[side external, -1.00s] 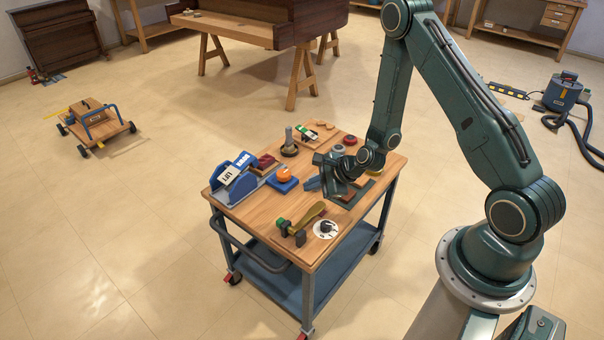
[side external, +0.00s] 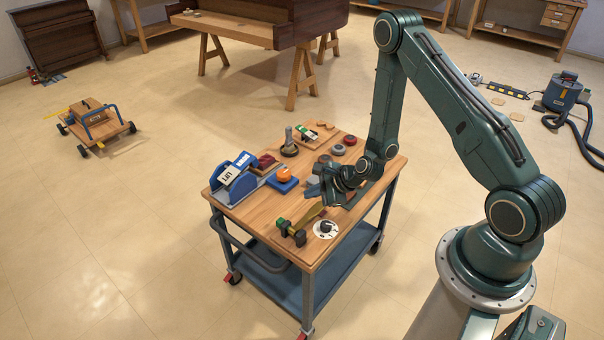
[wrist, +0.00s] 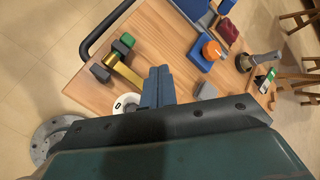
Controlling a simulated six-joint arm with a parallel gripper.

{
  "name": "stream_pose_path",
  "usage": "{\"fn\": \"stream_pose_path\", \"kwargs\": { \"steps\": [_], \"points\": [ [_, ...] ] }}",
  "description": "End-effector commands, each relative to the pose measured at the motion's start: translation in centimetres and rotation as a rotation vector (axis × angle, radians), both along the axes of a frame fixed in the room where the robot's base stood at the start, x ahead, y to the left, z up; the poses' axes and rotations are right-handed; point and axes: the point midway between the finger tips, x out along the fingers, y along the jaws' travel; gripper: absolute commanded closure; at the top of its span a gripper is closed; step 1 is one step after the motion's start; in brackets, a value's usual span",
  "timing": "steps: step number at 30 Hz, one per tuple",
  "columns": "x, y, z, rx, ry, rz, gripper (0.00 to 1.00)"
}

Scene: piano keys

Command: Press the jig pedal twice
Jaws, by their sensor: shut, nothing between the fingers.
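The jig pedal seems to be the brass lever (side external: 312,212) set between dark blocks, with a green block (side external: 283,223) at its end, near the front of the cart top. The brass lever also shows in the wrist view (wrist: 124,70), left of my fingers. My gripper (side external: 318,188) is above the cart top, behind and a little right of the brass lever in the side view. In the wrist view its fingers (wrist: 160,78) are together with nothing between them. They look apart from the lever, though their exact height is hard to judge. My arm hides part of the cart's right side.
A white disc with a black knob (side external: 325,229) is close beside the lever. An orange dome on a blue base (side external: 284,176), a blue stand with a LIFT label (side external: 232,178) and a grey post (side external: 289,142) stand nearby. Bare wood (side external: 250,212) lies left of the lever.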

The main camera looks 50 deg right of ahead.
Motion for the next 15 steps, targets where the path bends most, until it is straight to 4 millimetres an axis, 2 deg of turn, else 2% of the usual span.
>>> {"fn": "stream_pose_path", "kwargs": {
  "steps": [15],
  "points": [
    [0.0,0.0,-5.2,0.001,0.001,0.000,1.00]
  ]
}}
